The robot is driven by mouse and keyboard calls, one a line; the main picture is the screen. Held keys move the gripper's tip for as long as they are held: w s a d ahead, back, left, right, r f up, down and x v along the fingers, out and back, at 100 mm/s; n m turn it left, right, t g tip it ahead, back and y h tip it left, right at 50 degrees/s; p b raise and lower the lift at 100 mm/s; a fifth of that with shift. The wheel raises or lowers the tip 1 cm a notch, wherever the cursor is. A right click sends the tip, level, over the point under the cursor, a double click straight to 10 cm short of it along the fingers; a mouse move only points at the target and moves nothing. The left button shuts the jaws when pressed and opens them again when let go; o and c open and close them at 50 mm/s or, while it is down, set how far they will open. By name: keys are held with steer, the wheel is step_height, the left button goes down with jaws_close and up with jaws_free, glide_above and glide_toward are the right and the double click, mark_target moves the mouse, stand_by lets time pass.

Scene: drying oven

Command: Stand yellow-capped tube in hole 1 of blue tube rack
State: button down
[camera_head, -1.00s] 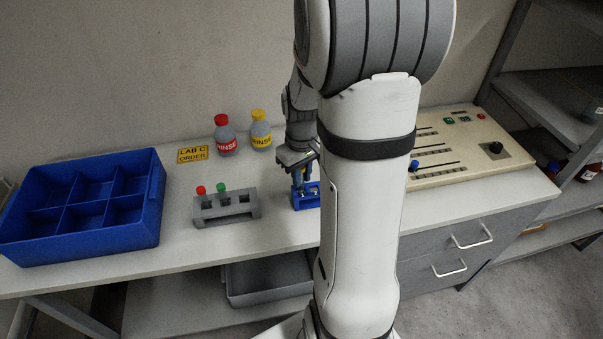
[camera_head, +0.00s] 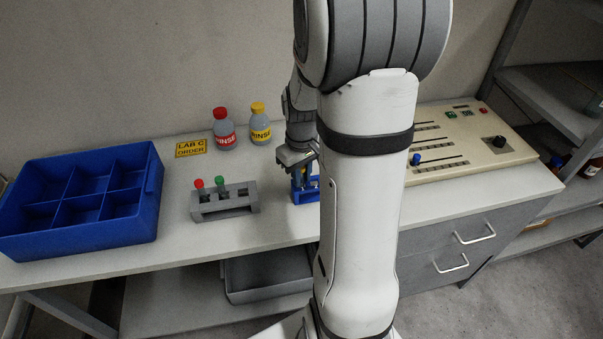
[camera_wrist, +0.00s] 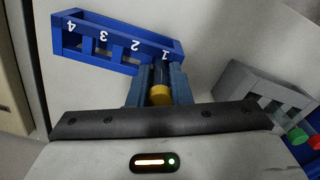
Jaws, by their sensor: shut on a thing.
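The blue tube rack (camera_wrist: 110,42) shows in the wrist view with holes labelled 4, 3, 2, 1 from left to right. It also shows in the head view (camera_head: 307,196), partly behind my arm. My gripper (camera_wrist: 160,84) is shut on the yellow-capped tube, whose yellow cap (camera_wrist: 160,96) shows between the fingers. The tube and fingers are at the rack's end by label 1. The tube's lower end is hidden, so I cannot tell how deep it sits in hole 1. In the head view my gripper (camera_head: 299,178) is over the rack.
A grey rack (camera_head: 226,208) with a red-capped and a green-capped tube stands left of the blue rack. A blue divided crate (camera_head: 80,240) is at far left. Two rinse bottles (camera_head: 223,130) (camera_head: 260,125) stand behind. A beige control panel (camera_head: 470,140) is at right.

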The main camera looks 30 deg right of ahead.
steer(key=shift+f, duration=0.3)
steer(key=c, duration=1.3)
jaws_free()
steer(key=shift+o, duration=0.2)
steer(key=shift+r, duration=0.15)
step_height(320, 180, up, 8)
steer(key=shift+f, duration=0.15)
steer(key=s+a+r+t, duration=0.1)
steer(key=s+a+r, duration=0.1)
steer(key=s+a, duration=0.4)
steer(key=s+a+r+m+t, duration=0.1)
steer(key=s+a+r, duration=0.1)
steer(key=s+a, duration=0.4)
steer(key=shift+a+r+m+t, duration=0.25)
steer(key=shift+a+m+t, duration=0.05)
steer(key=shift+t, duration=0.1)
